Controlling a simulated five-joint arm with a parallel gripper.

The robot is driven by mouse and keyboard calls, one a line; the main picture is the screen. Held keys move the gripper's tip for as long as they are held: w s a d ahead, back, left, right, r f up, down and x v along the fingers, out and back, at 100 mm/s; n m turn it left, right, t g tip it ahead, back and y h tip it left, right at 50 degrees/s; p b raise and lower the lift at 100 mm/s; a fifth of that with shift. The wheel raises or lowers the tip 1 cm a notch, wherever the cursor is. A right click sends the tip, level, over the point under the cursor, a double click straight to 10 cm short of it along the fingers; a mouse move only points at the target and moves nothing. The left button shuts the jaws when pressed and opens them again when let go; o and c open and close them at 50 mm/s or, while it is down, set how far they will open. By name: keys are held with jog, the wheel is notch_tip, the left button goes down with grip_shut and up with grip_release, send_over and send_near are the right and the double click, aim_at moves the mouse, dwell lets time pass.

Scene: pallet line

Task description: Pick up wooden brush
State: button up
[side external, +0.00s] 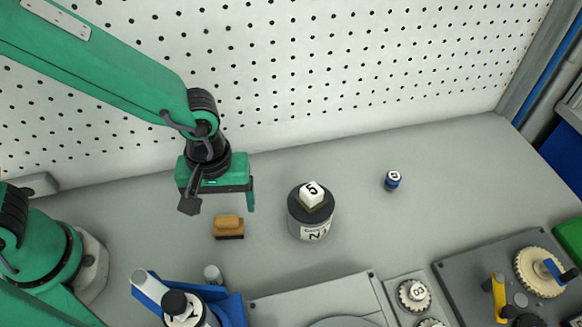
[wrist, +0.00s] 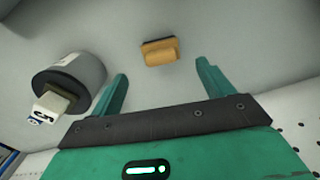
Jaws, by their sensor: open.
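The wooden brush (side external: 228,226) lies on the grey table, below my gripper in the side view. It has a tan wooden top and a dark strip along its lower edge. In the wrist view the brush (wrist: 159,52) shows beyond and between the two fingertips, closer to the left one, with nothing touching it. My gripper (side external: 220,203) is open and empty above the table. Both green fingers of my gripper (wrist: 161,68) are spread apart in the wrist view. One finger in the side view is partly hidden behind the wrist parts.
A grey cylinder (side external: 311,222) with a white numbered cube (side external: 312,194) on top stands right of the brush. A small blue cylinder (side external: 392,181) is farther right. A blue tray (side external: 231,308) is at the front. A white pegboard (side external: 330,70) rises behind.

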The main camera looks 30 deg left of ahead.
aim_at(226, 219)
jog(key=shift+f, duration=1.2)
jog(key=shift+s+f, duration=0.15)
jog(key=shift+f, duration=2.45)
jog(key=c, duration=1.1)
jog(key=shift+r, duration=0.15)
jog(key=shift+r, duration=4.9)
